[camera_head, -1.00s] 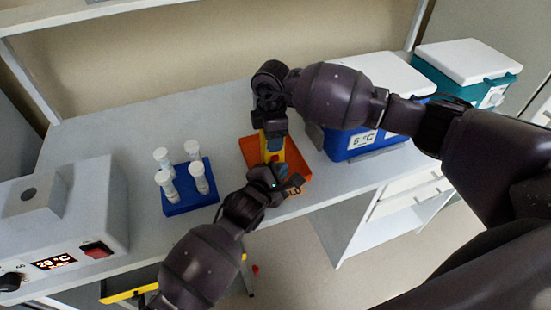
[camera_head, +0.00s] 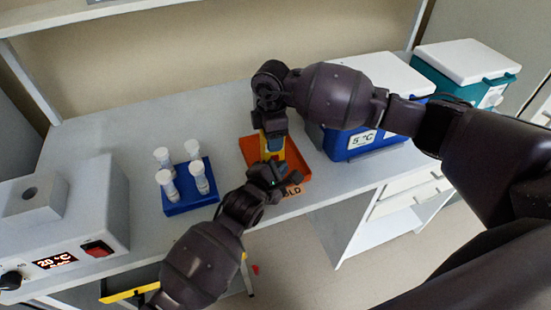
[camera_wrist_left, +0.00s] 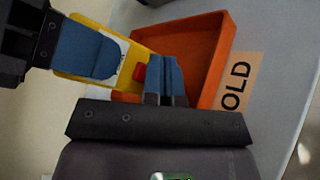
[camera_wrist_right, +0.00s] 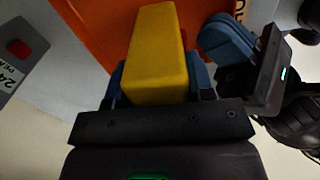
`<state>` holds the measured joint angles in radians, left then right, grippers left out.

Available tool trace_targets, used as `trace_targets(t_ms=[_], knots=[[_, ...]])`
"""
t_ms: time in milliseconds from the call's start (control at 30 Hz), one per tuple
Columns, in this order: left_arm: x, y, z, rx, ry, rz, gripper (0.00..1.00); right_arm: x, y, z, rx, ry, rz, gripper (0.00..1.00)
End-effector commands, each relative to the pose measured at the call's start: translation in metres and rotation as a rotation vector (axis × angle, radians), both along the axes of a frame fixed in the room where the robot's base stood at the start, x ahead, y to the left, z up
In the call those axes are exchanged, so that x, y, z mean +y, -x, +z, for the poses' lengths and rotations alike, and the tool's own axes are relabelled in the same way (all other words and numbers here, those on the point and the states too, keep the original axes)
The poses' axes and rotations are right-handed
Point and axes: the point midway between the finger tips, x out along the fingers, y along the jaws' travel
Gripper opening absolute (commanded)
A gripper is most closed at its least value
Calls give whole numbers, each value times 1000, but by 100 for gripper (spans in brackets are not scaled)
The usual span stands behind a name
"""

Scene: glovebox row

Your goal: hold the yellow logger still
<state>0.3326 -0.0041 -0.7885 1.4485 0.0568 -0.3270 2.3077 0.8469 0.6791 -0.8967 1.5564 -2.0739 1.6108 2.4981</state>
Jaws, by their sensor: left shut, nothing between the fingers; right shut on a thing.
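The yellow logger (camera_head: 272,146) is held over the orange tray (camera_head: 303,165) by my right gripper (camera_head: 269,133). In the right wrist view the logger (camera_wrist_right: 158,50) sits between the blue fingers of that gripper. In the left wrist view the logger (camera_wrist_left: 100,45) shows a pale face and a red button (camera_wrist_left: 140,71). My left gripper (camera_head: 274,168) is shut and empty, with its blue fingertips (camera_wrist_left: 164,75) close to the red button. I cannot tell whether they touch it. My arms hide part of the logger in the head view.
A blue rack (camera_head: 190,205) with several white-capped tubes stands left of the tray. A grey heater box (camera_head: 75,215) reading 20 °C is further left. Blue (camera_head: 350,150) and teal (camera_head: 497,72) coolers stand at right. A label ending "OLD" (camera_wrist_left: 236,84) lies beside the tray.

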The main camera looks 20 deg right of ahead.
Motion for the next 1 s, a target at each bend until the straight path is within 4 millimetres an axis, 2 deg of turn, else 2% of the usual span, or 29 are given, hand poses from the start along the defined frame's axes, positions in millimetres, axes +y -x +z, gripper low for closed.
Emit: trace_targets(t_ms=[33,1000], knots=[[2,-5,3,-9,-1,5,0,0,0,0,-1,0,0,22],[3,-16,3,-17,-6,6,0,0,0,0,0,0,0,22]])
